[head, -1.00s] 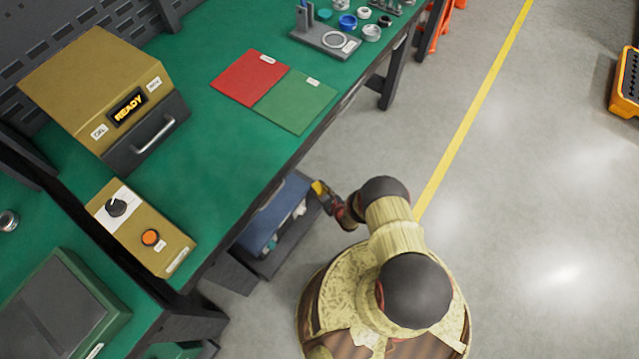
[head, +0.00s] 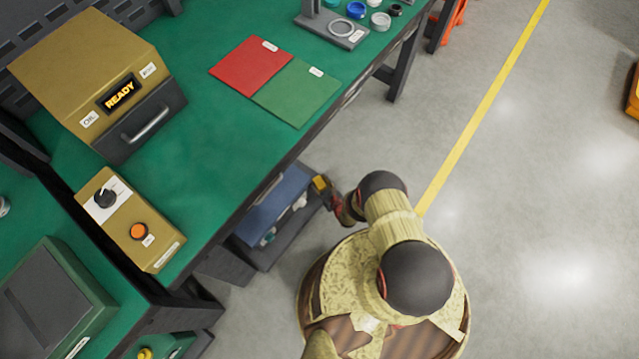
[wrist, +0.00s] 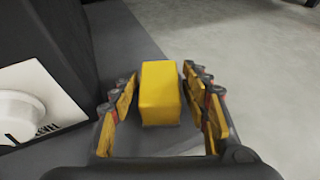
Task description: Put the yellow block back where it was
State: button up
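The yellow block (wrist: 160,92) stands on a dark grey surface (wrist: 115,30) in the wrist view. My gripper (wrist: 160,72) is around it, one finger on each side. Narrow gaps show between the fingers and the block, so the gripper looks open. In the head view my gripper (head: 325,188) is low beside the bench's front edge, near the lower shelf. A small yellow patch shows at its tip there; I cannot tell block from finger pads.
A dark box with a white panel and knob (wrist: 18,112) is close on the left in the wrist view. Open floor (wrist: 240,50) lies to the right. In the head view, a blue-topped bin (head: 275,205) sits under the green bench (head: 200,160), which carries red (head: 250,64) and green mats (head: 296,93).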

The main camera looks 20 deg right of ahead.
jog(key=shift+o, duration=0.4)
jog(key=p+v, duration=0.4)
jog(key=v, duration=0.8)
jog(key=shift+p, duration=0.3)
